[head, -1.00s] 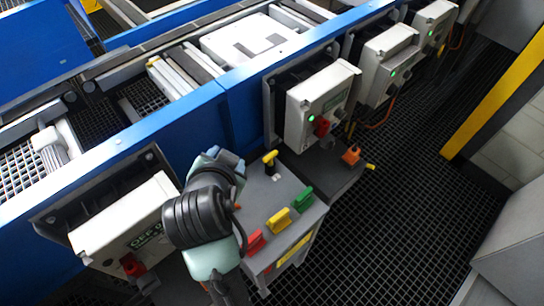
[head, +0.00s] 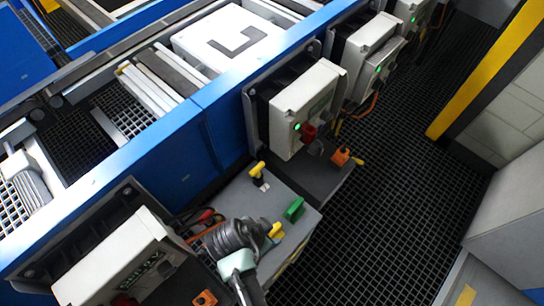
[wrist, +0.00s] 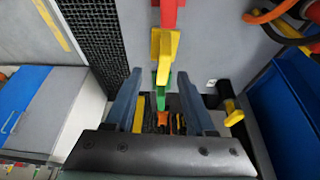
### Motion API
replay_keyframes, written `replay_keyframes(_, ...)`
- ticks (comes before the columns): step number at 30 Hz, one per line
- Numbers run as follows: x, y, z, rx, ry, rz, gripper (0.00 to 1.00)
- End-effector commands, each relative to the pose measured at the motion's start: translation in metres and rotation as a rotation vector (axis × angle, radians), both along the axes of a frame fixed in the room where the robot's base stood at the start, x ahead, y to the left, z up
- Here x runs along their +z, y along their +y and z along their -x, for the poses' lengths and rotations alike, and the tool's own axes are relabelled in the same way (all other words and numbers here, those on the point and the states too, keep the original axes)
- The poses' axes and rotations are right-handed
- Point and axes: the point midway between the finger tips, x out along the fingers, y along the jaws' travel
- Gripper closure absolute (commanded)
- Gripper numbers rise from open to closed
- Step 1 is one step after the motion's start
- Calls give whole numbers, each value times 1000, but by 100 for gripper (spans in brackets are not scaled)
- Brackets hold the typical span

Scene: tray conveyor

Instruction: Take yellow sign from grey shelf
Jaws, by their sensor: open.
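The yellow sign (head: 275,230) stands upright on the grey shelf (head: 306,224), partly covered by my arm in the head view. In the wrist view the yellow sign (wrist: 165,44) lies between the red sign (wrist: 169,14) and the green sign (wrist: 161,84). The green sign (head: 294,209) also shows in the head view; the red one is hidden there. My gripper (wrist: 161,78) is open and empty, its fingertips apart on either side of the row, pointing towards the yellow sign. Whether it touches anything cannot be told.
A yellow handle with a black base (head: 257,171) stands at the shelf's back; it shows right of my fingers in the wrist view (wrist: 232,112). Control boxes (head: 305,108) line the blue conveyor (head: 174,145). A white tray (head: 205,35) sits on the conveyor. Dark grating floor lies right.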

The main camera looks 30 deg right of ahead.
Motion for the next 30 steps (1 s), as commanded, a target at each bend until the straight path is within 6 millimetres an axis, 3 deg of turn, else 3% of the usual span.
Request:
replay_keyframes(12, -42, -16, -9, -1, 0, 0, 45)
replay_keyframes(21, -45, -17, -10, 0, -2, -1, 45)
replay_keyframes(30, -45, -17, -10, -1, -1, 0, 97)
